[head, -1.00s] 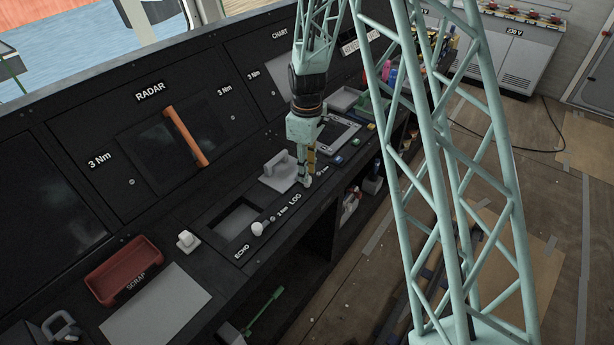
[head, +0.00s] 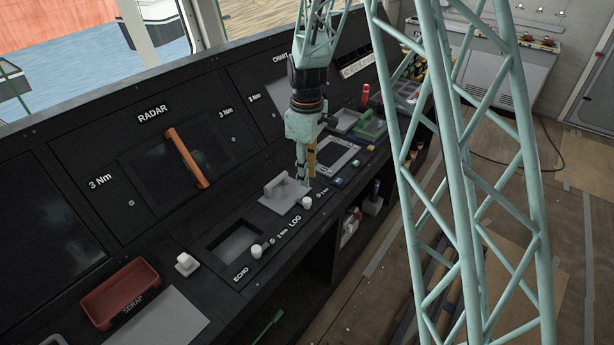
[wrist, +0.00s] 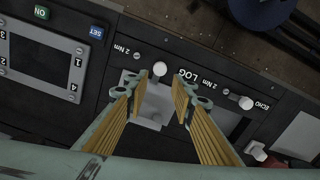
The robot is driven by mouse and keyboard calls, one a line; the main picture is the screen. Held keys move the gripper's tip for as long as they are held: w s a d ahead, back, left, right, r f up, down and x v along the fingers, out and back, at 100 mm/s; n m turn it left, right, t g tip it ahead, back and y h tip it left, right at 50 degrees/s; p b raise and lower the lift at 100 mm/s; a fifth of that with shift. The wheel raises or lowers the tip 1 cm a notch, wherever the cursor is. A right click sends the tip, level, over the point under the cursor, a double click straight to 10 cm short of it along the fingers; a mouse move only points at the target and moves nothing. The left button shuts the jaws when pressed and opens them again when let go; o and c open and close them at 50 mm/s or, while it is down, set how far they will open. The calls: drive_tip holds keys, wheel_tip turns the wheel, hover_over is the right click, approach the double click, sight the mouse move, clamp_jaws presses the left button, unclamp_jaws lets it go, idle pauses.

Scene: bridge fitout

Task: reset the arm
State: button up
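My gripper (head: 305,178) hangs from my pale green arm over the console, close to the LOG label. In the wrist view my gripper (wrist: 160,98) shows two ribbed yellow fingers spread apart, with nothing held between them. Below it is a grey plate with a raised handle (head: 277,185), which also shows between the fingers in the wrist view (wrist: 152,112). A white knob (head: 307,202) sits beside the plate, and it also shows just beyond the fingertips in the wrist view (wrist: 160,68). I cannot tell the exact height of the fingertips above the console.
An open recess (head: 233,242) lies near the ECHO knob (head: 256,250). A red SCRAP tray (head: 120,293) is at the lower left. An orange bar (head: 186,157) crosses the RADAR panel. A framed display (head: 337,160) and coloured buttons lie right of my gripper.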

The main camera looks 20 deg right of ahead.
idle(0.4)
drive_tip(key=s+r+m+t, duration=0.1)
drive_tip(key=s+r+m, duration=0.2)
drive_tip(key=s+r, duration=0.85)
drive_tip(key=s+r+m+t, duration=0.1)
drive_tip(key=s+r+m, duration=0.1)
drive_tip(key=s+r, duration=0.9)
drive_tip(key=s+r+m+t, duration=0.1)
drive_tip(key=s+r, duration=0.4)
drive_tip(key=s, duration=0.7)
drive_tip(key=s+r+m+t, duration=0.1)
drive_tip(key=s+r+m, duration=0.3)
drive_tip(key=s, duration=0.8)
drive_tip(key=shift+s+r, duration=0.15)
drive_tip(key=shift+r, duration=0.25)
